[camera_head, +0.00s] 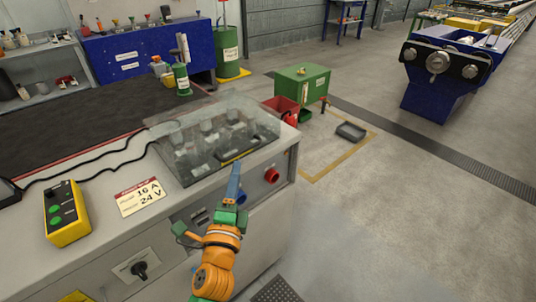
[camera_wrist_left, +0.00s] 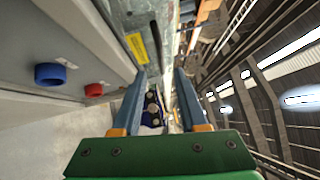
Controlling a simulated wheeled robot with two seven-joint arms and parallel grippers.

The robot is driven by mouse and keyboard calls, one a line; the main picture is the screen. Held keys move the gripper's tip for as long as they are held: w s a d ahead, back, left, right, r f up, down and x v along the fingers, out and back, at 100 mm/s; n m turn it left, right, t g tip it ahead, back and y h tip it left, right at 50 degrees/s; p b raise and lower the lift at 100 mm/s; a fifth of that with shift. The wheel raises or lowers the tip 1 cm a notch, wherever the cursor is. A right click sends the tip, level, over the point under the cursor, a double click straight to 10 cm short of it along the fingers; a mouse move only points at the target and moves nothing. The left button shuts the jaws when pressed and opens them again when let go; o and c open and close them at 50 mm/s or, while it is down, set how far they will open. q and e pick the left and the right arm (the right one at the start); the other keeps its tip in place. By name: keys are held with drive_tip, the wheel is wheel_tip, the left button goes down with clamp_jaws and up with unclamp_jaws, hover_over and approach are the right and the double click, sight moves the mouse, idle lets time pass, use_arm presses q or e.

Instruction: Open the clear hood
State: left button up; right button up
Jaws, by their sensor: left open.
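The clear hood (camera_head: 190,150) is a see-through box on the grey bench, down over several grey parts. Its front edge carries a dark bar with a yellow strip (camera_head: 240,154). In the left wrist view a yellow label (camera_wrist_left: 137,48) and a dark bar (camera_wrist_left: 155,38) show ahead of the fingers. My left gripper (camera_head: 235,168) is just in front of the hood's front edge, blue fingers pointing at it. In the left wrist view the gripper (camera_wrist_left: 160,74) is open with nothing between its fingers. Whether a finger touches the hood, I cannot tell. My right gripper is out of view.
On the bench front are a red knob (camera_head: 271,175) and a blue knob (camera_head: 241,197), close to my gripper. A yellow button box (camera_head: 66,213) with a black cable and a label plate (camera_head: 140,197) lie left. Open floor (camera_head: 400,220) is right.

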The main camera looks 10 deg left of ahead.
sight(240, 156)
use_arm(q)
drive_tip(key=w, duration=0.4)
drive_tip(key=w+r, duration=0.1)
drive_tip(key=w, duration=0.1)
drive_tip(key=shift+w+a+p, duration=0.25)
drive_tip(key=shift+a+p, duration=0.1)
drive_tip(key=shift+a, duration=0.05)
drive_tip(key=shift+s, duration=0.1)
clamp_jaws()
idle(0.8)
